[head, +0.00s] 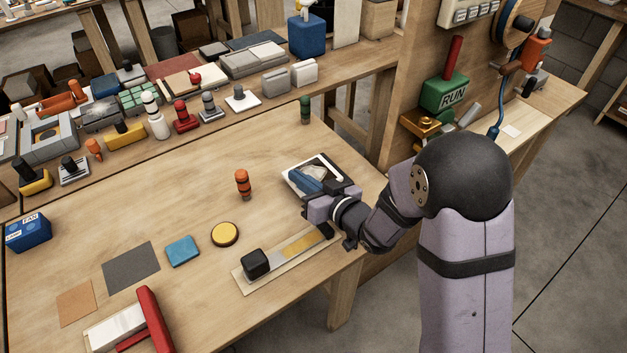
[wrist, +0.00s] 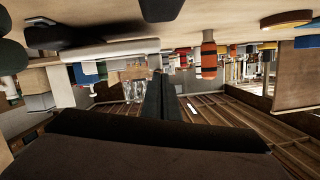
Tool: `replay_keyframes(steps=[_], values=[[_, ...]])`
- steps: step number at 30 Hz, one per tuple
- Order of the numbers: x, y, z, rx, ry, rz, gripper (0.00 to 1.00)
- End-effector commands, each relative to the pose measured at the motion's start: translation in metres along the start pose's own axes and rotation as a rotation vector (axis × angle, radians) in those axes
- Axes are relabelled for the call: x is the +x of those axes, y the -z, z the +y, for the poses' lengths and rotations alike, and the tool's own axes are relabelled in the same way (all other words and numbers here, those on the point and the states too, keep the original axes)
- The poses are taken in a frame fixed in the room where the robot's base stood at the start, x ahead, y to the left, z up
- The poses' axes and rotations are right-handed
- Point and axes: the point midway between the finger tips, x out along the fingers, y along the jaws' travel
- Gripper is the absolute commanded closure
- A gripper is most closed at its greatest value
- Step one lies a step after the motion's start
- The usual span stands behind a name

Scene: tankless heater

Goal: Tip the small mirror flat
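The small mirror appears to be the white-and-black framed piece (head: 327,165) near the right side of the bench, with a pale, reflective-looking face. Its tilt is hard to judge because my gripper covers its near edge. My gripper (head: 312,200) is low over the bench, right at that near edge; I cannot tell whether it touches. In the wrist view, the two dark fingers of my gripper (wrist: 160,90) stand side by side, closed together, with nothing visible between them. The mirror cannot be made out clearly in the wrist view.
A slider strip with a black knob (head: 255,264) lies just in front of my gripper. An orange-and-black post (head: 243,184) stands to the left, and a green post (head: 305,110) behind. An upright wooden panel with a green RUN box (head: 446,93) rises at the right.

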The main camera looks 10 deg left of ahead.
Motion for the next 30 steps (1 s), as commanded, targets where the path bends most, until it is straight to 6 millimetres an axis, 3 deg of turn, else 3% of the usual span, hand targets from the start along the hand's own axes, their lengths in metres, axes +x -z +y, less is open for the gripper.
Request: replay_keyframes(steps=[10, 21, 30], values=[[-0.011, 0.044, -0.011, -0.001, 0.001, 0.006, 1.00], [-0.086, 0.038, -0.012, 0.002, -0.004, 0.007, 1.00], [-0.091, 0.042, -0.013, 0.001, 0.005, 0.000, 1.00]])
